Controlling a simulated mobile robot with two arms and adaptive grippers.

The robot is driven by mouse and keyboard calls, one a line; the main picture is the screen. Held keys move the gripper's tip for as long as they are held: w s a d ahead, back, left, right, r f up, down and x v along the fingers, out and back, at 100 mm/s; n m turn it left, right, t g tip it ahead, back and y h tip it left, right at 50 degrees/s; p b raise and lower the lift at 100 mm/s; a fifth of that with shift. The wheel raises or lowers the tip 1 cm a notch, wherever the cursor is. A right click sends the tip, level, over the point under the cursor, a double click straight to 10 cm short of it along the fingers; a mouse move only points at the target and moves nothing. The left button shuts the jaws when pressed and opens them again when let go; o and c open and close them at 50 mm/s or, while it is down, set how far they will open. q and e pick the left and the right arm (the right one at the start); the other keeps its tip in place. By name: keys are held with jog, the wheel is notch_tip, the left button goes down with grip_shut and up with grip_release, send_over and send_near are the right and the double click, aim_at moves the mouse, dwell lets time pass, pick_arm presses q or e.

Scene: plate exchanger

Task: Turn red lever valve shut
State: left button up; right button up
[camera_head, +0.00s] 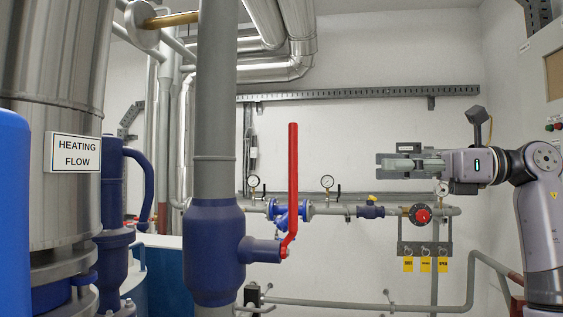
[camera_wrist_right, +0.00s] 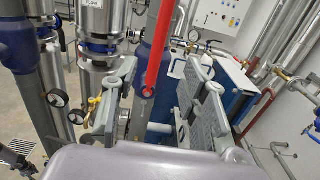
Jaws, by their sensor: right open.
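The red lever (camera_head: 293,185) stands upright on the stub at the right side of the blue valve body (camera_head: 214,250), on a vertical grey pipe. My right gripper (camera_head: 392,163) comes in from the right, at the height of the lever's upper half, and appears to the right of the lever with a gap between them. In the right wrist view the red lever (camera_wrist_right: 160,50) shows between the two open fingers (camera_wrist_right: 160,105), beyond them, and the fingers look empty. Its lower pivot is visible there. My left gripper is in neither view.
A horizontal pipe with gauges (camera_head: 327,182) and a red round knob (camera_head: 423,216) runs along the back wall. Yellow tags (camera_head: 425,264) hang below it. A large metal vessel (camera_head: 52,120) marked "HEATING FLOW" stands at left. Space between lever and gripper looks clear.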

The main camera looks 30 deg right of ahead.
aim_at(290, 190)
jog(key=p+x, duration=0.3)
jog(key=x, duration=1.4)
jog(key=shift+p, duration=0.35)
jog(key=shift+c, duration=0.2)
jog(key=shift+w, duration=0.1)
grip_shut()
